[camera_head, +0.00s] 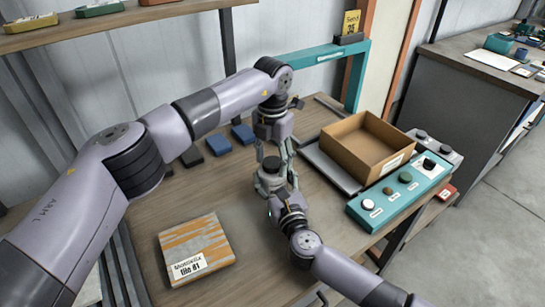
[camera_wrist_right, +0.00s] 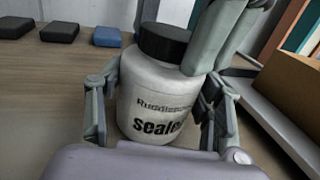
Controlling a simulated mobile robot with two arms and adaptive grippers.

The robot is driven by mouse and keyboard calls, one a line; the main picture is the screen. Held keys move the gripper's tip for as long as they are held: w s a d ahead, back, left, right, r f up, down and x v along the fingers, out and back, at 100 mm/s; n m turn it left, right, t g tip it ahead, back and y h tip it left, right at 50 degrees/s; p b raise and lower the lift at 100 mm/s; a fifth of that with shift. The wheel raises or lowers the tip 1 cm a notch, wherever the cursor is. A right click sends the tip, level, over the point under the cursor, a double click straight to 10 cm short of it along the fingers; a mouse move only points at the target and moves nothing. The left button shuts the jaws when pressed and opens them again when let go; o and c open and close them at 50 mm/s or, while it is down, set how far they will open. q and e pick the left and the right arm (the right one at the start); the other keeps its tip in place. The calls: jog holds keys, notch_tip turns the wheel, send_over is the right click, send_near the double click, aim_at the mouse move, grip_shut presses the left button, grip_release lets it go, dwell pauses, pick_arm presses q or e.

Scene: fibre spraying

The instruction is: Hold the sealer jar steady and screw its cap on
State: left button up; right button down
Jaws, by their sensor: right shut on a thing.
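The sealer jar (camera_wrist_right: 155,105) is white with dark lettering and stands upright on the wooden table. Its black cap (camera_wrist_right: 165,43) sits on top and looks level; I cannot tell how tight it is. The cap also shows in the head view (camera_head: 271,163). My right gripper (camera_wrist_right: 160,115) is shut on the jar body, one finger on each side. My left gripper (camera_head: 275,157) points down from above with its fingers spread around the cap. In the right wrist view one left finger (camera_wrist_right: 215,38) covers the cap's right edge.
An open cardboard box (camera_head: 365,150) stands right of the jar, with a teal button panel (camera_head: 395,192) in front of it. A labelled tile (camera_head: 195,248) lies at the front left. Blue blocks (camera_head: 243,134) lie behind my left arm.

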pick_arm(q)
jog(key=c, duration=1)
jog(key=o, duration=1.3)
jog(key=shift+o, duration=0.2)
notch_tip(320, 180, up, 12)
pick_arm(e)
jog(key=shift+c, duration=1.9)
grip_release()
